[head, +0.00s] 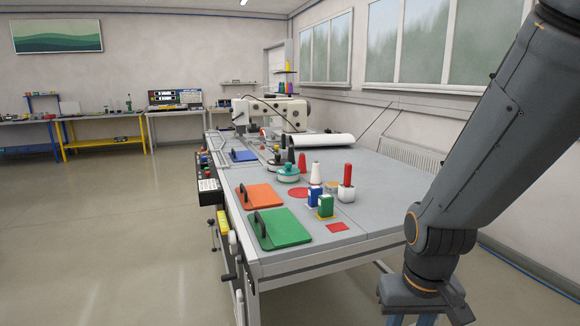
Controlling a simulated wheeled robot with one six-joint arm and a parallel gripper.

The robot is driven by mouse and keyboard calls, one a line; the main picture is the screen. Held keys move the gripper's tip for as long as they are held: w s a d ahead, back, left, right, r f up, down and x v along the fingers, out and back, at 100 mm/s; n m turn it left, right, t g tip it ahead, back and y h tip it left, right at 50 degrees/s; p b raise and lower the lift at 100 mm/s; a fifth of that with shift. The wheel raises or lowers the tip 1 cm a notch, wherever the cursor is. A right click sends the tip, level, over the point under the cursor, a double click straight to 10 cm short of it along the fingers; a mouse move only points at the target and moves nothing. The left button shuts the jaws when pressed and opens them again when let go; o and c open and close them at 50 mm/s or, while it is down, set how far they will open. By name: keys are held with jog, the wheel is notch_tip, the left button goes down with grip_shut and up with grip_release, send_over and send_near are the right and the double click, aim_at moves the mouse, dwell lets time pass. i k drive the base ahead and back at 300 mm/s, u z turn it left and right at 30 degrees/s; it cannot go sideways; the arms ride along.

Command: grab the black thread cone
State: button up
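A red cone (347,174) on a whitish base stands further right and nearer. My arm fills the right side of the view, right of the table. No gripper fingers can be made out, and nothing of mine touches the cones.
Blue-and-white (314,196) and green (325,206) small boxes stand in front of the cones. An orange pad (259,197) and a green pad (280,229) lie at the near left. A sewing machine (270,113) and white roll (320,140) are behind. The table's right part is clear.

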aim_at(291, 157)
jog(key=k, duration=0.55)
jog(key=u, duration=1.6)
jog(key=i, duration=6.2)
jog(key=z, duration=3.8)
